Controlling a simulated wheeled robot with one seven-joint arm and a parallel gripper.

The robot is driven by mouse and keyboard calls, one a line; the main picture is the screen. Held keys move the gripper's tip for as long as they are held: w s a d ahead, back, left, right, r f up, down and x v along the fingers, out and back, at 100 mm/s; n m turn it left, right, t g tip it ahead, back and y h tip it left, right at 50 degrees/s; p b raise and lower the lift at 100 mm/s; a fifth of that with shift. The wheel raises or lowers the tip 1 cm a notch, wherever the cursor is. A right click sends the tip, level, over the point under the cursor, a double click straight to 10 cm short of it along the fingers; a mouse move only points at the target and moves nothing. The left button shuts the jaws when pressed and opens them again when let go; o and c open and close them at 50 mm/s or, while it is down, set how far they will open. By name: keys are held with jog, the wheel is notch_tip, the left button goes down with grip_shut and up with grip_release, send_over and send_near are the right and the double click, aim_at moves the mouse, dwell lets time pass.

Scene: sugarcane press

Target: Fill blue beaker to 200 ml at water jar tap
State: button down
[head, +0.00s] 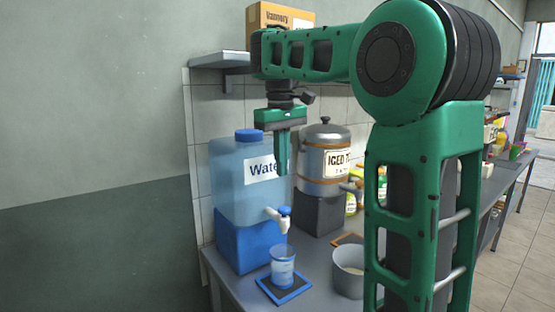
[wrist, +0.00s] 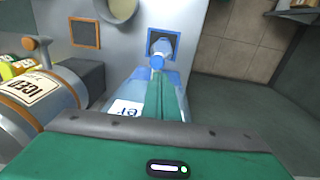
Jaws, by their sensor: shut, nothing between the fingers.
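The water jar (head: 228,190) is a clear blue container with a blue cap and a "Water" label, standing on a blue block. Its white tap (head: 277,218) has a blue top (head: 285,210). The blue beaker (head: 283,268) stands upright below the tap on a blue-edged mat (head: 284,290) and holds some bluish liquid; I cannot read its level. My gripper (head: 283,172) is shut and empty, pointing down above the tap and in front of the jar. In the wrist view its fingers (wrist: 165,98) partly cover the jar, and the tap top (wrist: 157,61) shows just beyond them.
A metal iced tea dispenser (head: 322,158) stands on a dark block to the right of the jar. A grey pot (head: 348,272) sits right of the beaker. A shelf (head: 220,60) with a cardboard box (head: 279,16) is above. Yellow bottles (head: 351,203) stand farther back.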

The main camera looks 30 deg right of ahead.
jog(key=shift+a+r, duration=0.15)
jog(key=shift+r, duration=0.65)
dwell(1.4)
jog(key=s+d+f+m, duration=0.2)
jog(key=s+d+f, duration=0.35)
jog(key=s, duration=0.35)
jog(key=s+a+f+m, duration=0.2)
jog(key=s+a+f, duration=0.1)
jog(key=s+f, duration=0.6)
jog(key=s+a+f+m, duration=0.2)
jog(key=s+f, duration=0.7)
jog(key=f, duration=0.1)
jog(key=shift+s+a+m+y, duration=0.4)
